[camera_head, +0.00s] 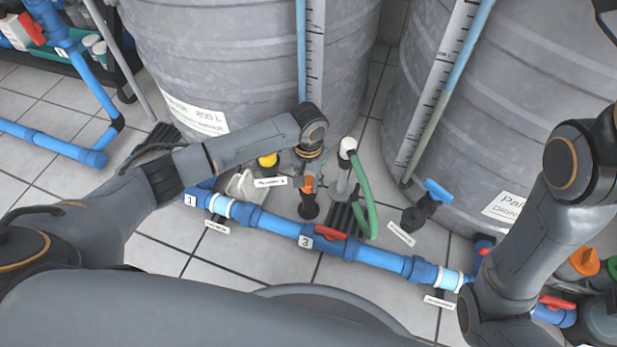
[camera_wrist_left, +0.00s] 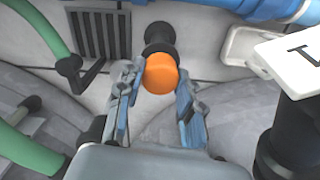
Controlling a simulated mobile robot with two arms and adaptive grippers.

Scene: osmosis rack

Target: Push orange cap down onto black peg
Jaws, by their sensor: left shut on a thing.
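The orange cap (camera_head: 308,184) is between the fingers of my left gripper (camera_head: 307,176), which points down and is shut on it. The black peg (camera_head: 309,208) stands upright on the floor directly below the cap. In the left wrist view the round orange cap (camera_wrist_left: 160,74) lies between the blue-grey fingers and overlaps the end of the black peg (camera_wrist_left: 158,36). The cap appears to sit at the peg's top; how far it is on is hidden. My right arm shows at the right, but its gripper is out of view.
A blue pipe (camera_head: 273,228) with a red-handled valve (camera_head: 326,233) runs in front of the peg. A green hose (camera_head: 365,192) loops from a white fitting just right of it. Large grey tanks (camera_head: 245,65) stand behind. Black grates (camera_head: 345,215) lie nearby.

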